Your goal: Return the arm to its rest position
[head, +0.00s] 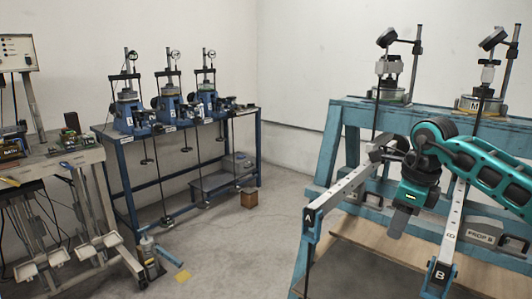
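My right arm, teal and black, comes in from the right edge in the head view. My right gripper (400,221) hangs pointing down in front of the teal lever frame (335,140), between lever A (340,188) and lever B (453,222). Its grey fingers overlap from this angle, so I cannot tell whether they are apart. No object shows between them. My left gripper is not in view.
Lever ends A (309,216) and B (438,274) stick out towards me. A blue bench (128,142) with several blue devices stands at the back left. Open floor (230,235) lies between.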

